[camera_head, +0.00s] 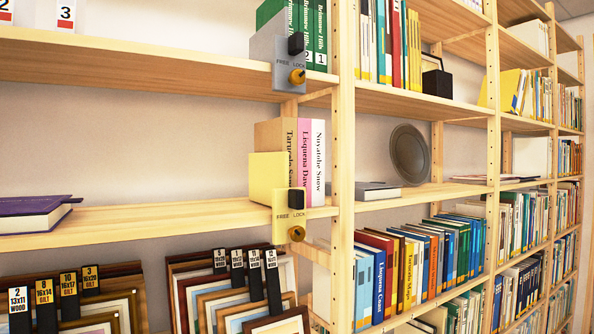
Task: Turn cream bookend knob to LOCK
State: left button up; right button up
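The cream bookend (267,178) stands on the middle shelf, left of several upright books. Its front plate hangs over the shelf edge and reads FREE on the left and LOCK on the right. Its round orange-brown knob (297,233) sits low on that plate, below the shelf edge. A black block (296,199) sits on the plate above the lettering. Which word the knob points to is too small to tell. Neither of my grippers is in view.
A grey bookend (266,48) with a similar knob (297,76) stands on the shelf above, beside green books. Framed prints (230,290) with black tags lean below. A wooden upright (342,160) rises just right of the books. A purple book (35,214) lies at left; the shelf between is bare.

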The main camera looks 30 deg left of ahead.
aim_at(297, 234)
jog(key=u, duration=0.4)
jog(key=i+l+u, duration=0.1)
jog(key=u, duration=0.35)
jog(key=i+l+u, duration=0.1)
jog(key=u, duration=0.3)
jog(key=l+u, duration=0.1)
jog(key=u, duration=0.3)
jog(key=i+l+u, duration=0.2)
jog(key=l+u, duration=0.15)
jog(key=l, duration=0.45)
jog(key=l+u, duration=0.3)
jog(key=l, duration=0.45)
jog(key=l+u, duration=0.35)
jog(key=l, duration=0.85)
jog(key=z, duration=0.3)
